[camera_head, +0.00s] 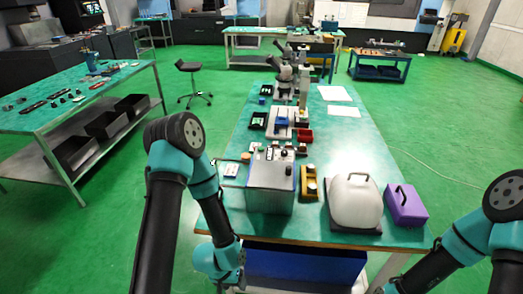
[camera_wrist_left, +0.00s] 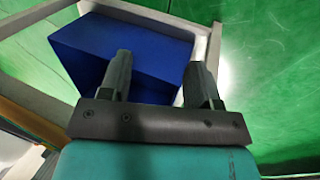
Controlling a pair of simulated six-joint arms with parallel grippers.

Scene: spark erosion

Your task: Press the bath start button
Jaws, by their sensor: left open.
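A grey metal box (camera_head: 270,190), apparently the bath, stands near the front edge of the green-topped table. Small dark and light controls (camera_head: 271,153) sit on its top; they are too small to tell which is the start button. A small white panel (camera_head: 231,170) lies to its left. My left gripper (camera_head: 240,272) is low in front of the table, below the box and apart from it. In the left wrist view its two dark fingers (camera_wrist_left: 160,75) are spread and empty, with a blue bin (camera_wrist_left: 125,50) beyond them. My right gripper is out of view.
A white rounded cover (camera_head: 355,203) with a dark handle and a purple case (camera_head: 405,205) stand right of the box. A yellow holder (camera_head: 309,182) is between. Microscopes (camera_head: 284,80) and small trays stand farther back. The table's front edge is above my left gripper.

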